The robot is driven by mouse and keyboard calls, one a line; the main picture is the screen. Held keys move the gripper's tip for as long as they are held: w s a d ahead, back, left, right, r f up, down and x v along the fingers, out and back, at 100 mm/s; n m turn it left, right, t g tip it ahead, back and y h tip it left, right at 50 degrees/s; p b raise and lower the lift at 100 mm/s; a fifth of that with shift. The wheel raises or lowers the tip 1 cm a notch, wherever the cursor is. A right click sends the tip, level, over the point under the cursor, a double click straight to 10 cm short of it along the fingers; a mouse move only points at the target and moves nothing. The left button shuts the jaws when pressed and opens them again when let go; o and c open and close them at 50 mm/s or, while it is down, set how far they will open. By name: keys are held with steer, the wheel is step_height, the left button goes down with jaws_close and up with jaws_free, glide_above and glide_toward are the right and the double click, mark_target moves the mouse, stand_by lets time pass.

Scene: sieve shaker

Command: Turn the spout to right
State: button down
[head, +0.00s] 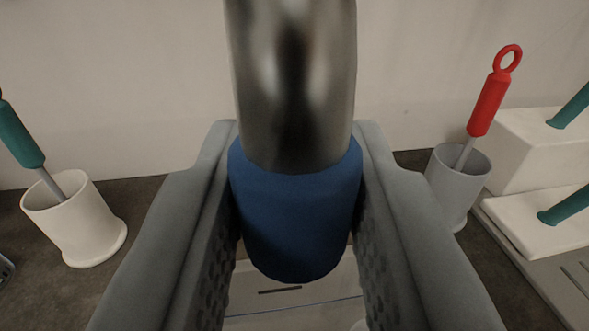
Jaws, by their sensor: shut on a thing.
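The spout (291,85) is a shiny metal tube that comes down from the top middle of the head view. A blue sleeve (293,215) covers its lower end. My gripper (296,235) has one grey finger on each side of the blue sleeve and is shut on it. The fingers' textured inner faces lie against or very close to the sleeve. The upper end of the spout is out of view, and the machine it belongs to is not shown.
A white cup (85,225) with a teal-handled tool (18,135) stands at left. A grey cup (450,188) with a red ring-topped tool (489,103) stands at right, beside white blocks (535,150) bearing teal handles. A pale wall (120,80) is behind. A pale surface (300,310) lies below.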

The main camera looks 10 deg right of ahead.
steer(key=w+d, duration=0.2)
steer(key=d, duration=0.7)
steer(key=shift+w+d, duration=0.35)
steer(key=shift+d, duration=0.05)
steer(key=c, duration=1.2)
jaws_free()
steer(key=shift+w+d, duration=0.1)
steer(key=shift+d, duration=0.1)
steer(key=s+a, duration=0.1)
steer(key=s, duration=0.4)
steer(key=s+a, duration=0.1)
steer(key=s, duration=1.1)
steer(key=shift+s+a, duration=0.1)
steer(key=shift+a, duration=0.3)
